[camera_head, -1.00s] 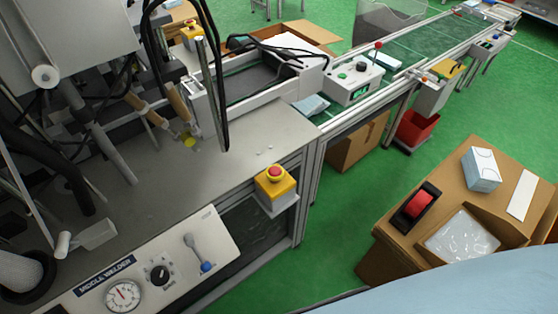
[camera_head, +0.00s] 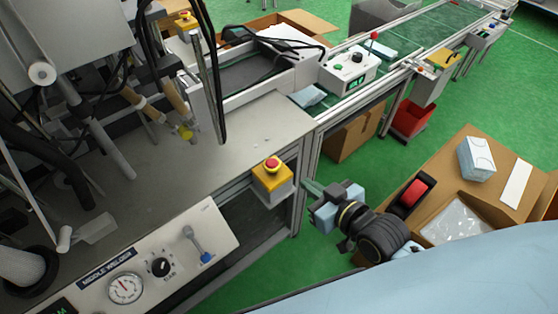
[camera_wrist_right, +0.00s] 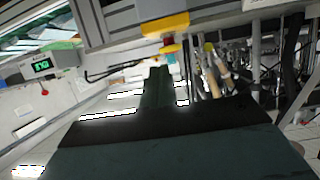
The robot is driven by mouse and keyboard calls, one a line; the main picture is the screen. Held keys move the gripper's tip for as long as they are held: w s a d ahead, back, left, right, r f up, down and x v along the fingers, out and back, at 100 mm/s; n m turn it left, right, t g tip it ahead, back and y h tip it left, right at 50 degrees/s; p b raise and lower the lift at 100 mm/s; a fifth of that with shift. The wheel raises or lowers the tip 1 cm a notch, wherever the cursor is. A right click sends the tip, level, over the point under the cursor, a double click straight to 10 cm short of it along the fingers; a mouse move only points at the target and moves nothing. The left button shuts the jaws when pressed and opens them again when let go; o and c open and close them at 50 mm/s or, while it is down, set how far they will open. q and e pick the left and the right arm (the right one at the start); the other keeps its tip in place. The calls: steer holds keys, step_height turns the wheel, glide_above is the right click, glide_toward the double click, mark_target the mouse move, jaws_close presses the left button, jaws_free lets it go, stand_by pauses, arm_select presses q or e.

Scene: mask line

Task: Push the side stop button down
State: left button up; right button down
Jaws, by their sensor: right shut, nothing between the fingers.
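The side stop button is a red mushroom button (camera_head: 272,164) on a yellow box (camera_head: 271,179), fixed to the side edge of the grey machine table. In the right wrist view the red button (camera_wrist_right: 168,47) and its yellow box (camera_wrist_right: 164,25) show near the top centre, beyond my fingertips. My right gripper (camera_head: 310,188) is shut and empty. It is to the right of the yellow box and slightly lower in the picture, apart from it. Its shut fingers also show in the right wrist view (camera_wrist_right: 158,76). My left gripper is not in view.
A welder panel (camera_head: 145,262) with gauge and knobs is at the front left. A control box (camera_head: 350,66) stands by the conveyor. Another yellow stop box (camera_head: 187,22) is at the back.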

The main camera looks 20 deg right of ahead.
step_height(320, 180, up, 6)
steer(key=a, duration=0.1)
steer(key=shift+s+t+y, duration=0.15)
steer(key=shift+t+y, duration=0.25)
glide_above(272, 166)
steer(key=s+d, duration=0.1)
steer(key=shift+s+d+f, duration=0.1)
steer(key=shift+f, duration=0.5)
steer(key=shift+s+d+f, duration=0.1)
steer(key=shift+f, duration=0.45)
step_height(272, 166, down, 3)
steer(key=shift+w+r+b, duration=0.1)
steer(key=shift+r+b, duration=0.1)
steer(key=shift+b, duration=0.3)
steer(key=shift+f, duration=0.75)
